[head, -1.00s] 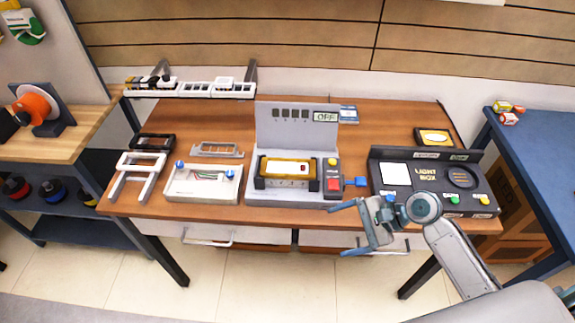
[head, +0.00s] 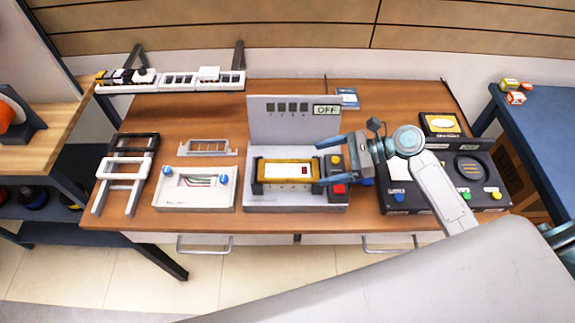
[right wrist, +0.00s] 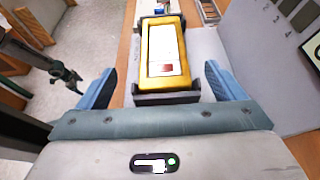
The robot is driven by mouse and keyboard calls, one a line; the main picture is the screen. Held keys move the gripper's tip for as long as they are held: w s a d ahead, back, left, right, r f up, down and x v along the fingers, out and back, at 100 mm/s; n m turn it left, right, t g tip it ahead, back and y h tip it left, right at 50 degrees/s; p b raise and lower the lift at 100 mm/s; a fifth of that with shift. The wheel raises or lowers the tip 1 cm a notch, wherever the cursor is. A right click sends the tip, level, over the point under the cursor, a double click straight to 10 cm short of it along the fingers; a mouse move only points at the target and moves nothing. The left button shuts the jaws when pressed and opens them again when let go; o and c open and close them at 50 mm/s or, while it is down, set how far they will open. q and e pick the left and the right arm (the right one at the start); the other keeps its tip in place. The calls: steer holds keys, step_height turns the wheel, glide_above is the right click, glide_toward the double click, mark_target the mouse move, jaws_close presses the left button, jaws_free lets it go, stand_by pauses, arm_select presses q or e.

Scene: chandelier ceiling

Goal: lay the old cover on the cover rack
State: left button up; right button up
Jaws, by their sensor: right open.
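A yellow-rimmed cover with a white face (head: 290,169) sits on the device in the dark cradle of the grey station. It also shows in the right wrist view (right wrist: 163,50), straight ahead between the fingers. My right gripper (head: 322,162) is open and empty at the right end of the cover. I cannot tell whether a finger touches it. A white ladder-like rack (head: 122,176) stands at the table's left, with a dark frame (head: 137,144) at its far end. A dark teal claw-like part (right wrist: 66,80), apparently my left gripper, shows small in the right wrist view.
A panel reading OFF (head: 293,118) stands behind the cradle. A white box with blue knobs (head: 196,190) and a grey slotted holder (head: 207,148) lie between rack and station. A dark light box (head: 425,200) stands to the right. A raised white tray row (head: 178,82) is at the back left.

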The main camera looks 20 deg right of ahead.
mark_target(285, 171)
steer(key=shift+x, duration=1.05)
steer(key=shift+w+a, duration=0.1)
steer(key=shift+a, duration=0.2)
steer(key=shift+w+f, duration=0.1)
steer(key=shift+f, duration=0.05)
steer(key=shift+w+a+f+p, duration=0.15)
steer(key=shift+w+a+p, duration=0.05)
steer(key=shift+a+p, duration=0.45)
steer(key=p+x, duration=0.1)
steer(key=x, duration=0.2)
steer(key=shift+w+f, duration=0.1)
steer(key=shift+a+f, duration=0.25)
steer(key=shift+a, duration=0.1)
arm_select(q)
step_height(285, 171, up, 3)
steer(key=shift+f, duration=0.1)
arm_select(e)
steer(key=c, duration=1.1)
steer(key=shift+o, duration=0.2)
